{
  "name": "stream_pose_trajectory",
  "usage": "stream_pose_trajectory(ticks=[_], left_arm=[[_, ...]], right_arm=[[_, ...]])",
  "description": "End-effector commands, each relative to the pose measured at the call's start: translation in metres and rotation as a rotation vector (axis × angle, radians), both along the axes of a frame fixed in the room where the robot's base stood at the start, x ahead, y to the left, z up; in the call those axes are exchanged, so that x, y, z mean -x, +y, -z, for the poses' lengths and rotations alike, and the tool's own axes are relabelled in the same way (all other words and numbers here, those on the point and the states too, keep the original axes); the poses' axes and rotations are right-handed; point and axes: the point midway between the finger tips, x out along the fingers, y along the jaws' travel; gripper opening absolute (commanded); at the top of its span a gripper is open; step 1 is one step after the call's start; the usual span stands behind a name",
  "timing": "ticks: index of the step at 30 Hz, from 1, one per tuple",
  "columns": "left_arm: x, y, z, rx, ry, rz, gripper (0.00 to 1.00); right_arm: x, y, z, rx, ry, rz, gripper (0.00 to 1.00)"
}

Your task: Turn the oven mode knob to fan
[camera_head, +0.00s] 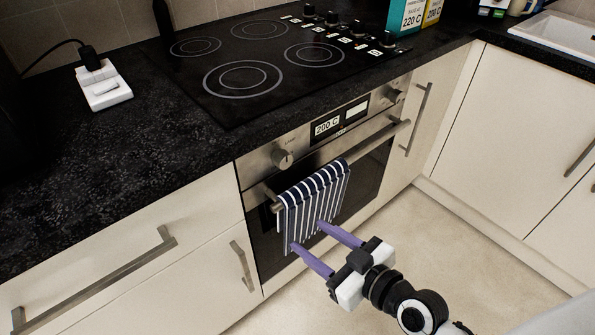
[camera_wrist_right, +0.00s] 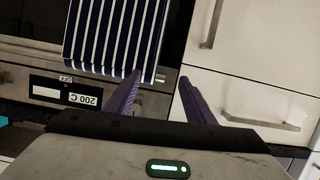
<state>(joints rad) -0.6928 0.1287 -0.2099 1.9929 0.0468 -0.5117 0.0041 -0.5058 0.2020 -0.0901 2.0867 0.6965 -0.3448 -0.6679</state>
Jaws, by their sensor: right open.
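The oven (camera_head: 378,157) is built in under the counter. Its steel panel has a round left knob (camera_head: 283,158) and a right knob (camera_head: 395,94), with a display (camera_head: 327,127) reading "200 C" between them. I cannot tell from the marks which knob sets the mode, or read their settings. My right gripper (camera_head: 307,235) is open and empty, with purple fingers spread in front of the striped towel, below the left knob. In the wrist view, the fingers (camera_wrist_right: 160,76) reach past the towel's edge, and the upside-down display (camera_wrist_right: 66,97) shows. My left gripper is out of view.
A striped towel (camera_head: 315,205) hangs over the oven handle (camera_head: 376,142). The black hob (camera_head: 262,62) with its own row of knobs is above. Cupboard doors with bar handles (camera_head: 135,270) flank the oven. The floor (camera_head: 440,240) in front is clear.

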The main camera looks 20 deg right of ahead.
Motion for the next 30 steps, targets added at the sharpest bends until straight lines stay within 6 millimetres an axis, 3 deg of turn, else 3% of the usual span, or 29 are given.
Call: stream_pose_trajectory(ticks=[1, 4, 9, 14, 24, 30], left_arm=[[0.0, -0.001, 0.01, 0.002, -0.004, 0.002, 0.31], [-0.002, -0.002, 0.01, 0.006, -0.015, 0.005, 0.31], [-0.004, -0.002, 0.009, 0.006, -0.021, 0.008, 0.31], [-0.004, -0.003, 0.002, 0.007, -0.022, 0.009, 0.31], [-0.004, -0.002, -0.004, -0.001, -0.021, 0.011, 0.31], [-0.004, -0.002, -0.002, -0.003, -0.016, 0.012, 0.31]], right_arm=[[-0.014, -0.006, -0.016, 0.006, -0.084, -0.005, 0.49], [-0.031, -0.015, -0.053, 0.019, -0.215, -0.008, 0.49], [-0.044, -0.024, -0.087, 0.033, -0.326, -0.003, 0.49], [-0.061, -0.019, -0.094, 0.033, -0.339, 0.0, 0.49], [-0.118, 0.003, -0.093, 0.033, -0.336, -0.002, 0.49], [-0.136, 0.009, -0.091, 0.035, -0.333, -0.003, 0.49]])
